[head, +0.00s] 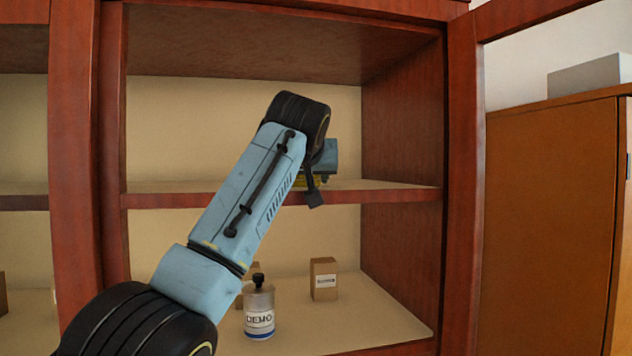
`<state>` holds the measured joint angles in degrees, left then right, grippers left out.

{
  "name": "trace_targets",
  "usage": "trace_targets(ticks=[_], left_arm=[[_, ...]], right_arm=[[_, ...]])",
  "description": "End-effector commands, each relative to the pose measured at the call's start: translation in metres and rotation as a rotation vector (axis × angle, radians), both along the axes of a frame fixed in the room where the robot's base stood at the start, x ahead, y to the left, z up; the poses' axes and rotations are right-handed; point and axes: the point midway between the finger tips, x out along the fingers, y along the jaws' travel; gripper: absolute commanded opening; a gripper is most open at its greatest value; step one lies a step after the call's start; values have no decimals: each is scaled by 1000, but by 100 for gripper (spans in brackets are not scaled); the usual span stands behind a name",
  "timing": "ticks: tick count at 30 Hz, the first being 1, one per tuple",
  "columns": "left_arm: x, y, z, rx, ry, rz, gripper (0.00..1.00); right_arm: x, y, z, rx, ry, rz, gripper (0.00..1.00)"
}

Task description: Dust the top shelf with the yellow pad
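The top shelf (385,194) is a reddish wood board with a pale upper face in the open cabinet. My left arm reaches up from the lower left, and its wrist hides much of the shelf's middle. My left gripper (314,190) is at the shelf, right of centre, with one dark finger showing near the front edge. A strip of yellow, seemingly the yellow pad (299,183), shows beside that finger, low at the shelf surface. The pad is mostly hidden, and I cannot tell whether the fingers are closed on it. My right gripper is not in view.
Another brown item is partly hidden behind the can. The cabinet's right wall (402,120) bounds the shelf. The shelf's right end looks clear.

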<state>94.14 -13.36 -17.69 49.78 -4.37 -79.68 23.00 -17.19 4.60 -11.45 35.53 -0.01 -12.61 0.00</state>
Motion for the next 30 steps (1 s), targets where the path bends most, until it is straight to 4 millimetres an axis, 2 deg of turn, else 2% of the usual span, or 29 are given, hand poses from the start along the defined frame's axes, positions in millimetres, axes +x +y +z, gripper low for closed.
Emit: trace_targets(ticks=[1,6,14,24,30], left_arm=[[-1,6,-4,-1,1,3,27],[-5,20,-2,-1,1,4,27],[-8,28,-1,0,1,3,27],[-16,56,0,-1,-2,3,27],[-18,62,1,0,-2,0,27]], right_arm=[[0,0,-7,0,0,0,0],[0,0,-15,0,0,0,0],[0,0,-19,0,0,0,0],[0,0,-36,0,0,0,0],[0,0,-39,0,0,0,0]])
